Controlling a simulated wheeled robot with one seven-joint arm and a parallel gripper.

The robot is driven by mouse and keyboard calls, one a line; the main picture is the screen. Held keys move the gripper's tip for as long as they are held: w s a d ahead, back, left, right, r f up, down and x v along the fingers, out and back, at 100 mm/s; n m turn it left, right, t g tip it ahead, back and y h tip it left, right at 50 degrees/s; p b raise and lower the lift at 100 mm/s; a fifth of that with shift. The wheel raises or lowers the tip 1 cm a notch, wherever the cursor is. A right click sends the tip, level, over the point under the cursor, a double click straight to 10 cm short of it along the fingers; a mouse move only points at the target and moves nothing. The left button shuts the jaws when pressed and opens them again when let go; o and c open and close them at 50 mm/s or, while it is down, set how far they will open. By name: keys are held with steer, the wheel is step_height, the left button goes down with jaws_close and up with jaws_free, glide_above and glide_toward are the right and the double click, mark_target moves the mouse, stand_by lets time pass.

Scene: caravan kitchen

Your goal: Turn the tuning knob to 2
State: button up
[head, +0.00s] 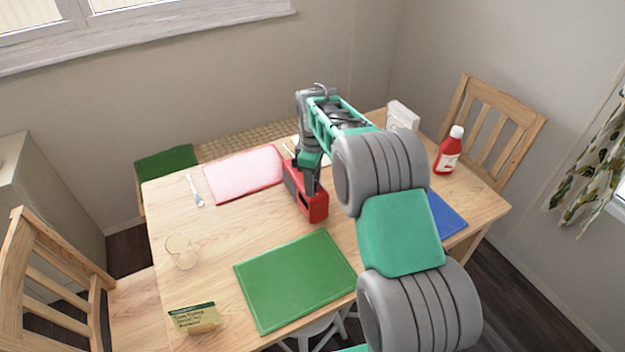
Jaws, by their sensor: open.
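A red box-shaped device (316,208), which looks like a radio, stands on the wooden table (218,245) near its middle. The tuning knob and any number scale cannot be made out in this view. My gripper (311,184) points down at the device from above, overlapping its top and near side. It is open. Its fingertips are small here and partly merge with the device, so I cannot tell whether they touch it. My arm hides the area to the right of the device.
A green mat (295,280) lies in front and a pink mat (243,173) behind left. A clear glass (181,251), a spoon (195,190) and a small printed card (194,318) are on the left. A red bottle (448,150), white box (402,115) and blue mat (446,215) are on the right.

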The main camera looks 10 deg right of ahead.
steer(key=shift+c, duration=0.2)
jaws_close()
stand_by(0.6)
steer(key=m, duration=0.4)
steer(key=shift+m, duration=0.3)
steer(key=m, duration=0.4)
steer(key=shift+m, duration=0.3)
steer(key=m, duration=0.4)
steer(key=shift+m, duration=0.3)
steer(key=shift+r+m+p, duration=0.1)
steer(key=shift+m+p, duration=0.2)
steer(key=shift+m, duration=1.6)
